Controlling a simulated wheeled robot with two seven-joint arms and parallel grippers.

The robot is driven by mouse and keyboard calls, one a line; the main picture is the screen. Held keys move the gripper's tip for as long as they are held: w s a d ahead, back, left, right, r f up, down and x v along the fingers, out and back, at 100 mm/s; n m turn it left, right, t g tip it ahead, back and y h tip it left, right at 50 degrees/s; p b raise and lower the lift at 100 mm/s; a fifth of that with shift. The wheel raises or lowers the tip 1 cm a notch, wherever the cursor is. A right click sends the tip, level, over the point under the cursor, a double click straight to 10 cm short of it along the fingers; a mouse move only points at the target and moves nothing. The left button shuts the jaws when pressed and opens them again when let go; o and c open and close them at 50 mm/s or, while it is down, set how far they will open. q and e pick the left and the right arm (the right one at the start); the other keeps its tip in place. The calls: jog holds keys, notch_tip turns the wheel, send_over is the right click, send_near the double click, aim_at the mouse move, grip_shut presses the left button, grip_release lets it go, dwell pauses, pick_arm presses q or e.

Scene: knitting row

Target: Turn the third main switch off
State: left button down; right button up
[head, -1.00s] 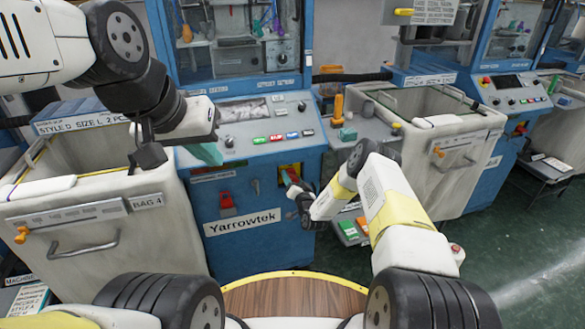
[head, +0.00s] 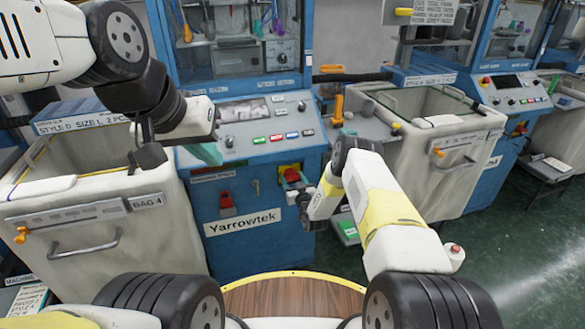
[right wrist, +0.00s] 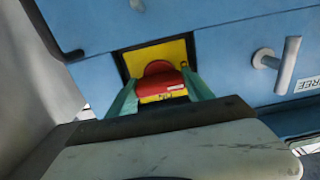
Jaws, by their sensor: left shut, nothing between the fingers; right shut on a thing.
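A main switch with a red handle on a yellow plate (head: 284,168) is on the front of the blue machine at the centre. The red handle (right wrist: 160,82) also shows in the right wrist view, with a green finger on each side of it. My right gripper (head: 293,189) is shut on this red handle. In the right wrist view the gripper body (right wrist: 165,125) hides the handle's lower part. My left gripper (head: 207,153) is shut and empty, with teal fingers, by the left edge of the machine's control panel.
Another red device (head: 227,203) is to the left on the same machine front, above the Yarrowtek label (head: 242,222). A grey T-shaped handle (right wrist: 278,63) sticks out right of the switch. Bins stand left (head: 90,225) and right (head: 430,150).

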jog(key=shift+f, duration=0.1)
dwell(0.4)
jog(key=o, duration=1.1)
jog(key=v, duration=0.8)
